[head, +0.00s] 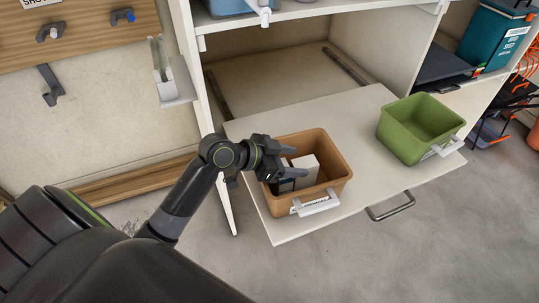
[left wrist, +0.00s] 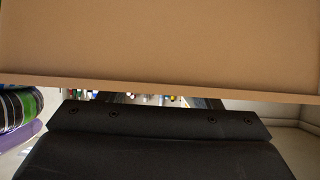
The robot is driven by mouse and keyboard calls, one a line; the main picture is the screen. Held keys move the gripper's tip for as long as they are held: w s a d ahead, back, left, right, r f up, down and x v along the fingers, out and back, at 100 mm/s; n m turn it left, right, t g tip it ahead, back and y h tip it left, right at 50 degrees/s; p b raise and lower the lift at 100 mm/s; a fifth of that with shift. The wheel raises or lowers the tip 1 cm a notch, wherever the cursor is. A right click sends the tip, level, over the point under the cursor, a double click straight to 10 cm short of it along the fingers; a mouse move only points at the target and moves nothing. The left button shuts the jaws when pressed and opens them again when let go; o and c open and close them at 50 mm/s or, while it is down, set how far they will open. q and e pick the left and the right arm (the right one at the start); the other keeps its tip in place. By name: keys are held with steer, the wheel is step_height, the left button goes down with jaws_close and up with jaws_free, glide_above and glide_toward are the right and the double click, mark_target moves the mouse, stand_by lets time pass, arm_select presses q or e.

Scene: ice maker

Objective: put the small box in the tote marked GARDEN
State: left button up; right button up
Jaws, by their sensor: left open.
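A small white box (head: 307,168) is inside the orange-brown tote (head: 338,166), tilted near its left side. Something dark lies beside it in the tote. My left gripper (head: 294,163) reaches over the tote's left rim, with its open fingers at the box; I cannot tell whether they touch it. In the left wrist view a tan surface (left wrist: 160,40) fills the top and my dark gripper body the bottom; the box is not clear there. The brown tote's front label is too small to read. A green tote (head: 396,142) looks empty, its label also unreadable. My right gripper is out of view.
Both totes stand on a pulled-out white shelf (head: 367,107), with bare room between them. A cabinet wall rises behind. A wall holder (head: 163,88) is at the left. A teal box (head: 490,38) stands at the far right.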

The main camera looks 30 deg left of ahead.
arm_select(q)
steer(key=v, duration=0.8)
steer(key=shift+p, duration=0.4)
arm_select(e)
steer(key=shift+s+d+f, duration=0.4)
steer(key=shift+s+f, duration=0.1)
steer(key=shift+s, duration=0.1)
arm_select(q)
steer(key=shift+f, duration=0.1)
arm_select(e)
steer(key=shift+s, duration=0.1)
